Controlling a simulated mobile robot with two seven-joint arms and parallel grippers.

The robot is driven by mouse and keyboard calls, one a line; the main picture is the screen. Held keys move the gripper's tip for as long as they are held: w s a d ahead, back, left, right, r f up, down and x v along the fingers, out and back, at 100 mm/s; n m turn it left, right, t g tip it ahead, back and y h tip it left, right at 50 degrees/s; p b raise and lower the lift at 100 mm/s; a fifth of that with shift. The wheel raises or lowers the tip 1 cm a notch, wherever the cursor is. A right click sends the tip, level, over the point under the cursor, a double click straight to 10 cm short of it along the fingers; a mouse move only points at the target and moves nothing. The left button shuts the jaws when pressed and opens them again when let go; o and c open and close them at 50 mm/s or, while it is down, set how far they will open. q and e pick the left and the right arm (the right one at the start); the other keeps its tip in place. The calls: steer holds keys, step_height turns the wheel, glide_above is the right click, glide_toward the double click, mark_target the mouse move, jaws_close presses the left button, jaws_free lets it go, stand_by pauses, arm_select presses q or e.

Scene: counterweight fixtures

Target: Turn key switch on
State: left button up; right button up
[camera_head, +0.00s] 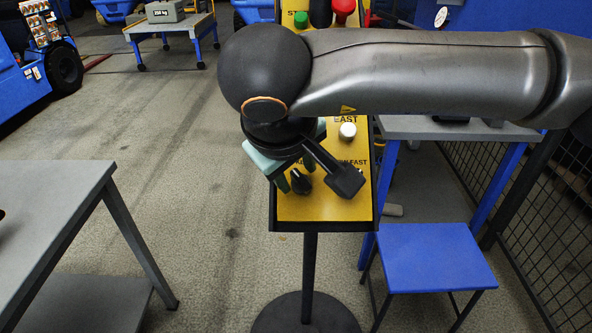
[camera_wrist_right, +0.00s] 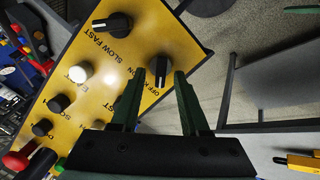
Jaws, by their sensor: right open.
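The key switch (camera_wrist_right: 161,66) is a black knob with a white mark, beside lettering that reads OFF and ON, on a yellow control panel (camera_wrist_right: 190,45). In the head view the knob (camera_head: 301,181) is near the panel's lower left. My right gripper (camera_wrist_right: 157,76) is open, its two green fingers pointing at the knob from either side of it. I cannot tell whether they touch it. In the head view my right gripper (camera_head: 294,175) is partly hidden under my wrist, and my arm covers the panel's middle. My left gripper is not in view.
A second black knob (camera_wrist_right: 114,23), marked SLOW FAST, is close by. A white button (camera_head: 348,131), a red button (camera_head: 343,7) and a green button (camera_head: 301,19) are on the panel. A grey table (camera_head: 50,195) stands left and a blue stool (camera_head: 430,258) right.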

steer(key=shift+w+f, duration=0.25)
steer(key=shift+f, duration=0.1)
steer(key=shift+c, duration=0.2)
jaws_close()
